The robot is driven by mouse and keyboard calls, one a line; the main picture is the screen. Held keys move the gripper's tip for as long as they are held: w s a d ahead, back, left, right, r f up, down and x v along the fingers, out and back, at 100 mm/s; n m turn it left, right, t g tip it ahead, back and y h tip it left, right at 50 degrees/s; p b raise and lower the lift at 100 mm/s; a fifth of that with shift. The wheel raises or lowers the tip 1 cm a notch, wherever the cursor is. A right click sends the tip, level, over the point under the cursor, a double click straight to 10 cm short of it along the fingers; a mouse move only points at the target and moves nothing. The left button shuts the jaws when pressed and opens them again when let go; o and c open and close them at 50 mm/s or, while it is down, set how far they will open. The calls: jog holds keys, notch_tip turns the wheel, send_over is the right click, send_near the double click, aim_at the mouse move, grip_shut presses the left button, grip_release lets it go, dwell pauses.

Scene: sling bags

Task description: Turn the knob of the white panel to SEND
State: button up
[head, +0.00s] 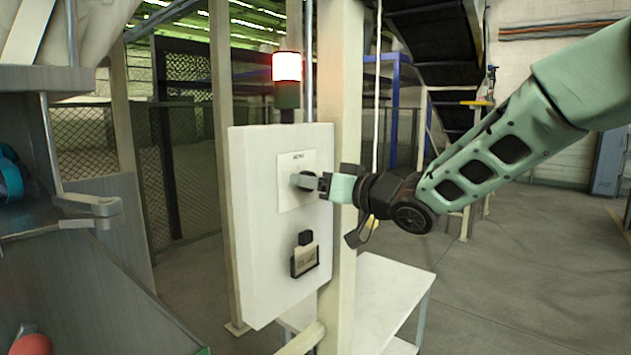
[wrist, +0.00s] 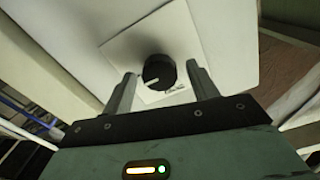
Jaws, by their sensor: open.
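The white panel (head: 262,235) is a box on a cream post in the head view, and it fills the upper part of the wrist view (wrist: 235,25). Its black round knob (wrist: 158,72) has a white pointer mark and sits on a pale label plate (wrist: 128,45). My gripper (wrist: 160,85) is open, with one finger on each side of the knob and gaps visible between. In the head view my gripper (head: 312,183) is at the panel's upper plate and hides most of the knob.
A black holder with a card (head: 304,258) is on the panel below the plate. A red lamp (head: 287,68) glows above the panel. A white table (head: 385,290) stands below right. A metal machine (head: 75,225) is at left. Open floor lies at right.

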jog(key=c, duration=1)
jog(key=shift+f+n+b, duration=0.1)
jog(key=shift+n+b, duration=0.2)
jog(key=shift+b, duration=0.1)
jog(key=shift+n+b, duration=7.4)
jog(key=shift+n, duration=1.2)
